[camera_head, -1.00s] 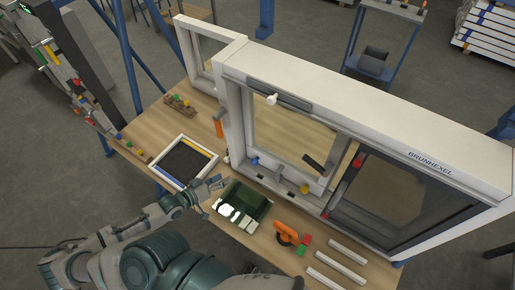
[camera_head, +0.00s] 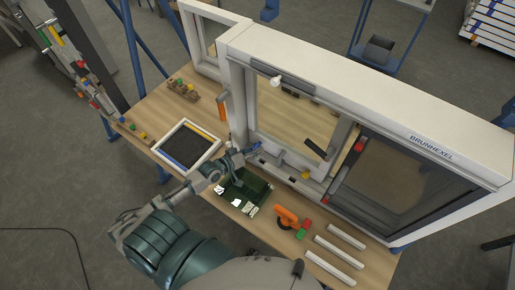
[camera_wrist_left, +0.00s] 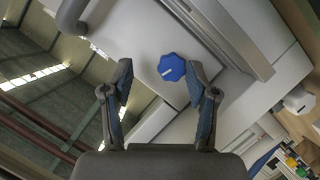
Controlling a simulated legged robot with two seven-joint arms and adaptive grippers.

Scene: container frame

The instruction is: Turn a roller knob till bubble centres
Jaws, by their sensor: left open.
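A blue faceted roller knob (camera_wrist_left: 171,67) with a small white mark sits on the pale window frame in the left wrist view. My left gripper (camera_wrist_left: 160,80) is open, with one finger on each side of the knob's line; the knob lies nearer the right fingertip, and I cannot tell whether they touch. In the head view my left gripper (camera_head: 246,153) is at the lower left corner of the white window frame (camera_head: 300,60), where it mostly hides the knob. A yellow knob (camera_head: 305,175) sits further right on the lower rail. I cannot make out a bubble. My right gripper is out of view.
On the wooden bench (camera_head: 160,105) a black-lined tray (camera_head: 188,145) lies left of my gripper and a dark green pad (camera_head: 242,190) lies below it. An orange tool (camera_head: 286,214) and several white strips (camera_head: 330,267) lie to the right.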

